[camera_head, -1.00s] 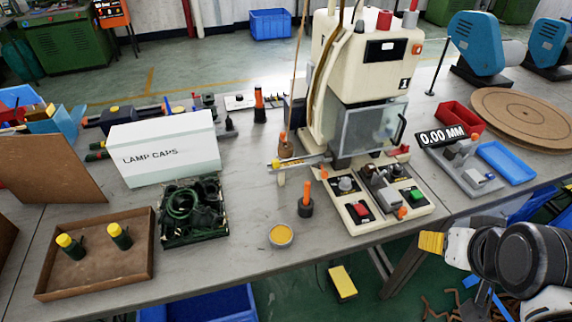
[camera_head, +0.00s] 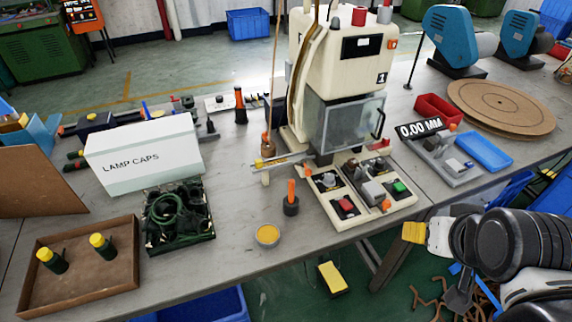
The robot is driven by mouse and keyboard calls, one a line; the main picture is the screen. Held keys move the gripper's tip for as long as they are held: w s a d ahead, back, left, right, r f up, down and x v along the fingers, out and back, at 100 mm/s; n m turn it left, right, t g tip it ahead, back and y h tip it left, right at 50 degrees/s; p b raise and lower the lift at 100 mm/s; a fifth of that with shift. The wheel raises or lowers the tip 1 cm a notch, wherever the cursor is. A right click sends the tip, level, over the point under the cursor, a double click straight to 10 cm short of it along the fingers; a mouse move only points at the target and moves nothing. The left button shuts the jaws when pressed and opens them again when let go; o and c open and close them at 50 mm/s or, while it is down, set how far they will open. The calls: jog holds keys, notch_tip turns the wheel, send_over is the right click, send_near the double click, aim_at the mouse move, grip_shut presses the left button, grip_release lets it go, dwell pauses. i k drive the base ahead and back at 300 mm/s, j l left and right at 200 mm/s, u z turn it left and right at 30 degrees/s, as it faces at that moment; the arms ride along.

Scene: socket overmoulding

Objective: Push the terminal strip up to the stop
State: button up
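I cannot pick out the terminal strip with certainty. A thin metal guide (camera_head: 283,161) sticks out on the left side of the cream press (camera_head: 345,60), and a small pale piece lies on the grey gauge block (camera_head: 452,165) under the 0.00 MM display (camera_head: 419,128). A stop is too small to make out on either. My arm, dark and white, is at the lower right, off the table's front edge. My gripper (camera_head: 416,232) seems to be its yellow-tipped end; separate fingers do not show. It is apart from the press and gauge.
The press has a clear guard (camera_head: 345,125) and a button base. A yellow-filled round tin (camera_head: 267,236) and an orange-handled tool (camera_head: 291,198) stand before it. A blue tray (camera_head: 484,151) and red bin (camera_head: 440,108) lie right.

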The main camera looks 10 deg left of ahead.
aim_at(259, 162)
jog(key=i+j+u, duration=0.2)
jog(key=u, duration=0.15)
jog(key=i+j+u, duration=0.2)
jog(key=u, duration=0.15)
jog(key=i+j+u, duration=0.1)
jog(key=i+u, duration=0.25)
jog(key=k, duration=0.1)
